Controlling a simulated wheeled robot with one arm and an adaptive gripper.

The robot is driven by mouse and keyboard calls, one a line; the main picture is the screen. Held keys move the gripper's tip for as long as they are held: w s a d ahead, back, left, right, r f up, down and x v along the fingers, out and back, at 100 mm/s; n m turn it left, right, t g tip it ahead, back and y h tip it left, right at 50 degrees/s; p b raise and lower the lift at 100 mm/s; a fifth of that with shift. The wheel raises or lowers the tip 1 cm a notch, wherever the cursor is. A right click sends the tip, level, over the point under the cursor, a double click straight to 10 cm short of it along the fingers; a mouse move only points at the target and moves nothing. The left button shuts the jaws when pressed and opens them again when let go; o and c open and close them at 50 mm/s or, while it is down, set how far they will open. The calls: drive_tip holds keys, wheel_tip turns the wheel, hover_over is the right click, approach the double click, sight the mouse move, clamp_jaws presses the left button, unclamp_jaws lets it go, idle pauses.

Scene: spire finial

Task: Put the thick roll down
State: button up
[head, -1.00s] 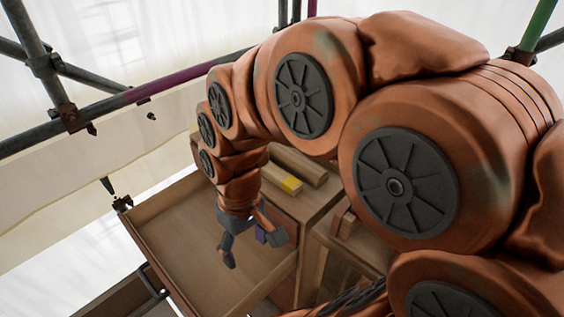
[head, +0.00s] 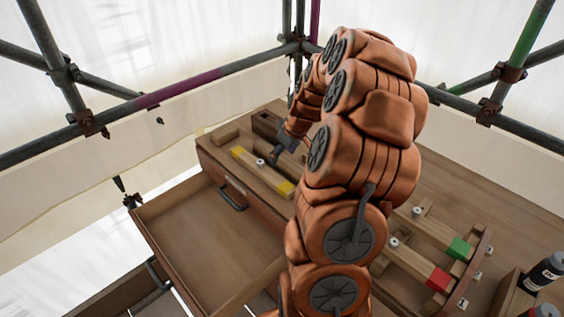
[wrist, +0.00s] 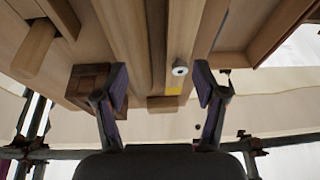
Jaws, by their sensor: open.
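My gripper (head: 287,141) is over the far part of the wooden bench, partly hidden by my arm in the head view. In the wrist view my gripper (wrist: 161,88) has its two fingers wide apart, with nothing held between them. A small pale roll-like piece with a dark centre (wrist: 180,69) sits on a yellow-marked beam, between the fingers in the picture. It also shows on the yellow-ended beam in the head view (head: 260,162). A round wooden piece (wrist: 35,48) is at the wrist view's left. I cannot tell which piece is the thick roll.
A dark wooden box (wrist: 88,85) is by the left finger in the wrist view. An open, empty drawer (head: 190,235) juts from the bench. Beams with green (head: 459,248) and red (head: 438,279) ends lie right. Cans (head: 545,270) stand at the right edge.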

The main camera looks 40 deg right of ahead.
sight(288, 160)
drive_tip(key=d, duration=0.3)
drive_tip(key=d+f, duration=0.1)
drive_tip(key=shift+s+d, duration=0.15)
drive_tip(key=shift+s, duration=0.15)
drive_tip(key=shift+p+x, duration=1.45)
drive_tip(key=shift+x, duration=0.85)
drive_tip(key=shift+p+x, duration=0.55)
drive_tip(key=shift+x, duration=1)
drive_tip(key=shift+w, duration=0.1)
